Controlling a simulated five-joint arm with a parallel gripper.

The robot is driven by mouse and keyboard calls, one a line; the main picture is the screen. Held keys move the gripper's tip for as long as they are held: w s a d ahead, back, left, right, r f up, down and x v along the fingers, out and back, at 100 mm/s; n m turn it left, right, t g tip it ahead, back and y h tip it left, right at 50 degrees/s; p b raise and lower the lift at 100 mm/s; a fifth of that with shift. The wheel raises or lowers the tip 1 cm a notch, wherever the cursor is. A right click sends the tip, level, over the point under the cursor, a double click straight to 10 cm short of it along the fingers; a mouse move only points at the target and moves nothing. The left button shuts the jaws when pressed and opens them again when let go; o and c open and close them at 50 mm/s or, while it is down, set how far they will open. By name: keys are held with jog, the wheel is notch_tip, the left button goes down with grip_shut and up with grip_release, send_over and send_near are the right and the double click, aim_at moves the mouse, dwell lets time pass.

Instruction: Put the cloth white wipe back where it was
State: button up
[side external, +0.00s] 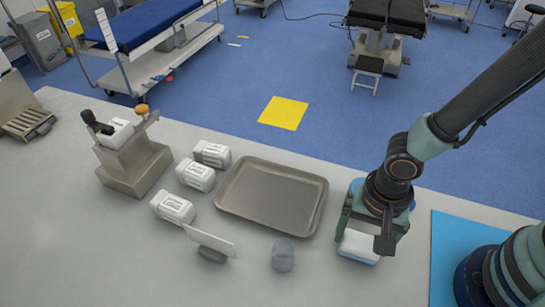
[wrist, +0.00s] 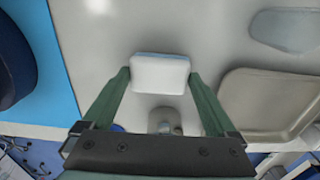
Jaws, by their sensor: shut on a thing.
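The white wipe (side external: 358,247) is a small rounded block with a blue layer along one side. It is between the fingers of my gripper (side external: 364,232), right of the metal tray in the side view. In the wrist view, the white wipe (wrist: 160,75) sits between the two green fingertips of my gripper (wrist: 159,76), which are shut on its ends. It is at or just above the grey table; I cannot tell whether it touches. Part of its top is hidden by the fingers in the side view.
An empty metal tray (side external: 271,196) lies left of my gripper. A clear cup (side external: 283,255), a white plate on a stand (side external: 210,242) and several white containers (side external: 196,176) are further left. A blue mat (side external: 460,250) lies right. The bare table in front is free.

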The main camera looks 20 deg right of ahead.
aim_at(362, 241)
jog(key=shift+f, duration=0.25)
jog(key=o, duration=0.8)
jog(key=shift+o, duration=0.2)
notch_tip(362, 241, up, 12)
jog(key=w+d+r+n+t, duration=0.2)
jog(key=w+d+r+n, duration=0.2)
jog(key=d, duration=0.5)
jog(key=w+d+r+n+t, duration=0.3)
jog(key=w+d+r+n, duration=0.1)
jog(key=d+r, duration=0.3)
jog(key=d+n, duration=0.1)
jog(key=d, duration=0.1)
jog(key=shift+w+d+r+t, duration=0.25)
jog(key=shift+w+d+t, duration=0.05)
jog(key=shift+w+d, duration=0.05)
jog(key=shift+c, duration=0.3)
